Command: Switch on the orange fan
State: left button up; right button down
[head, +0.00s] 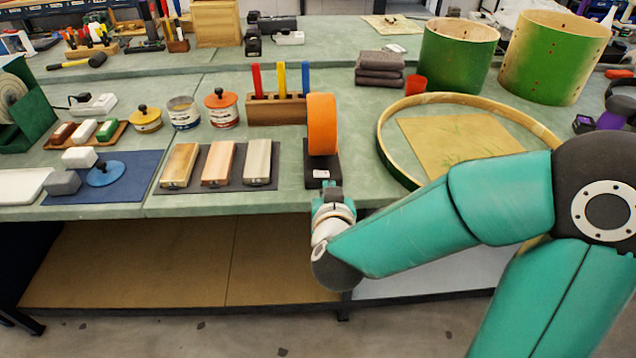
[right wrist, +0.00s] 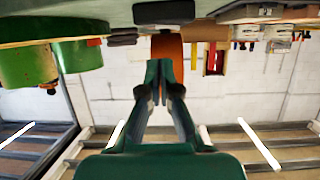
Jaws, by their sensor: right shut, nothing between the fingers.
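The orange fan (head: 322,124) stands upright on a dark base near the front edge of the bench. A small pale patch with a reddish mark shows on the front of its base (head: 321,174); I cannot tell whether it is the switch. My right gripper (head: 329,190) is just in front of and below the base. In the right wrist view, which is upside down, my right gripper (right wrist: 158,72) is shut and empty, its fingertips in front of the orange fan (right wrist: 167,46). Contact with the base cannot be made out. My left gripper is not in view.
Left of the fan are a mat with wooden blocks (head: 218,163), a wooden holder with coloured sticks (head: 275,109) and tins (head: 221,108). Right of it lies a wooden hoop (head: 388,150) on the green bench. Green drums (head: 458,57) stand behind.

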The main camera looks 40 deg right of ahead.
pick_arm(q)
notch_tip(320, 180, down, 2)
jog(key=shift+b, duration=0.6)
pick_arm(e)
jog(key=r, duration=0.1)
jog(key=a+r+t, duration=0.1)
jog(key=r, duration=0.1)
jog(key=shift+s+a+r+t, duration=0.2)
jog(key=shift+r+t, duration=0.05)
jog(key=shift+t, duration=0.05)
